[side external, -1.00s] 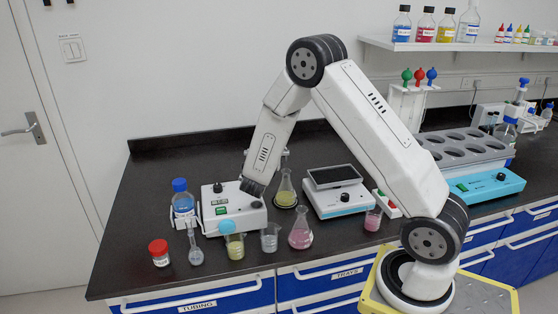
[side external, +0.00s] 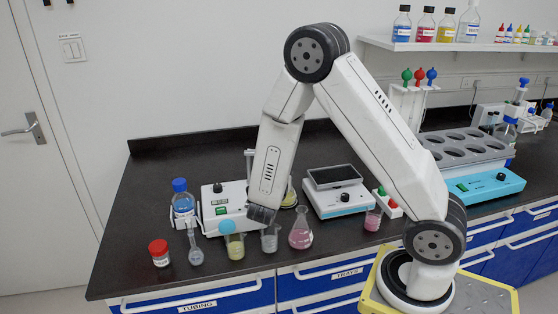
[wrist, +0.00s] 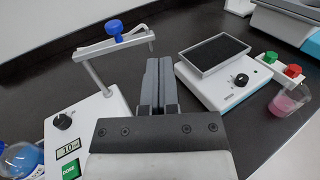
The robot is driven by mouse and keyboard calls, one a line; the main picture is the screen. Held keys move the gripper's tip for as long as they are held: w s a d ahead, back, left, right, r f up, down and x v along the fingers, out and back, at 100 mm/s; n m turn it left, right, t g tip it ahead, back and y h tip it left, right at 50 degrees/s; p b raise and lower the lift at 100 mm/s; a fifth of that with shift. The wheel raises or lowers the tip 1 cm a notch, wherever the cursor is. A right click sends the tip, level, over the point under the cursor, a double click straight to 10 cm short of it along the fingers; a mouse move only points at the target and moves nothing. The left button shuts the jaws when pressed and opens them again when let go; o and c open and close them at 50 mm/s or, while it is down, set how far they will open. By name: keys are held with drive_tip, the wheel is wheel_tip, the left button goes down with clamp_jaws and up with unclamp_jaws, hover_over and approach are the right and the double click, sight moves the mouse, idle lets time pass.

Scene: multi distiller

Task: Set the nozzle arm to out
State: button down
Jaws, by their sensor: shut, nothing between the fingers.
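The white dispenser box (side external: 210,200) stands at the left of the bench, with a black dial and a green button. In the wrist view, a grey post rises from this box (wrist: 95,120) to a pale horizontal nozzle arm (wrist: 100,48) with a blue knob (wrist: 115,30). The arm points to the right there. In the side view, my arm hides most of it. My gripper (side external: 262,214) is low beside the box's right front, near the small beakers. In the wrist view my gripper (wrist: 159,64) is shut and empty, right of the post and apart from the nozzle arm.
A blue-capped bottle (side external: 182,203), a red-capped jar (side external: 159,253), beakers and a pink flask (side external: 301,232) line the front. A yellow flask (side external: 290,196) is partly hidden behind my arm. The back left bench is clear.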

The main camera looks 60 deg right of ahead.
drive_tip(key=s+a, duration=0.3)
idle(0.4)
drive_tip(key=s+a+f+m+g+y, duration=0.2)
drive_tip(key=s+f+m+g+y, duration=0.15)
drive_tip(key=s+m+y, duration=0.2)
drive_tip(key=s+a+f+m+g+y, duration=0.2)
drive_tip(key=s+a+m+g+y, duration=0.15)
drive_tip(key=s+m, duration=0.2)
drive_tip(key=w+a+r+m+t+y, duration=0.2)
drive_tip(key=w+a+m+t+y, duration=0.3)
drive_tip(key=a+m+y, duration=0.3)
drive_tip(key=shift+w+a+r+m, duration=0.2)
drive_tip(key=shift+w+m, duration=0.2)
drive_tip(key=shift+m, duration=0.6)
